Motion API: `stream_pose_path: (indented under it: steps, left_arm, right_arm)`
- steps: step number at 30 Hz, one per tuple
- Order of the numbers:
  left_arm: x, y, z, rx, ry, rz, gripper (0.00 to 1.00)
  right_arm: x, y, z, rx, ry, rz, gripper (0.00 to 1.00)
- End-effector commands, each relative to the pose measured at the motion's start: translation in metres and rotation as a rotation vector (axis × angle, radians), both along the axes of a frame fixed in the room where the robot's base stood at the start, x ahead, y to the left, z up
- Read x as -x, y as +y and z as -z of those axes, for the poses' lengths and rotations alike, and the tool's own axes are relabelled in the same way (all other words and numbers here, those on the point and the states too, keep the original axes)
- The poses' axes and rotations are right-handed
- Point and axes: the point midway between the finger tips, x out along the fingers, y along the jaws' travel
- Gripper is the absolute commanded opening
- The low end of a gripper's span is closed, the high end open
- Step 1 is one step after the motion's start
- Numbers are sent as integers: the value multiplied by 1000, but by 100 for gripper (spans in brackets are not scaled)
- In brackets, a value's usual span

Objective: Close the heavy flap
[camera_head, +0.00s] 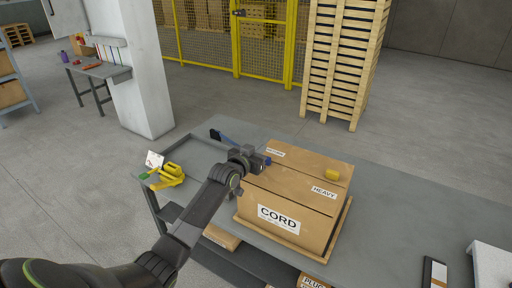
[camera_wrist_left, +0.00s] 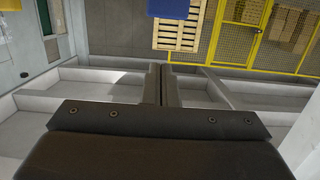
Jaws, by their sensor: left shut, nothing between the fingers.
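A brown cardboard box (camera_head: 285,226) stands on the grey table, with a "CORD" label on its front side. Its top flap marked "HEAVY" (camera_head: 309,187) looks flat or nearly so; I cannot tell whether it is fully down. A second label lies at the top's far left corner. My right gripper is out of view.
The grey table (camera_head: 395,205) is bare right of the box, up to a dark flat device (camera_head: 435,272) and a white block (camera_head: 492,264). A yellow tool (camera_head: 169,176) lies left of my arm. Stacked pallets (camera_head: 343,65) and a yellow fence (camera_head: 236,45) stand behind.

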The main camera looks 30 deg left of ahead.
Motion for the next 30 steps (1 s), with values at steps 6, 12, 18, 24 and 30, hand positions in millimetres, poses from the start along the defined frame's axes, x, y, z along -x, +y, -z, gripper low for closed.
stream_pose_path:
  steps: [6, 12, 18, 24, 30]
  left_arm:
    - [-15, -1, 11, -6, 82, -1, 0]
    - [-21, -2, 26, -9, 133, 0, 0]
    - [-25, -2, 30, -9, 132, 0, 0]
    - [-26, -2, 30, -9, 131, 0, 0]
    - [-26, -2, 30, -9, 131, 0, 0]
  right_arm:
    - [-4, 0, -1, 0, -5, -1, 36]
    - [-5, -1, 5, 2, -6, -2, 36]
    - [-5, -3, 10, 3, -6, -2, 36]
    - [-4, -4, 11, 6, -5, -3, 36]
    - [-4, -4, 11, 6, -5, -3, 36]
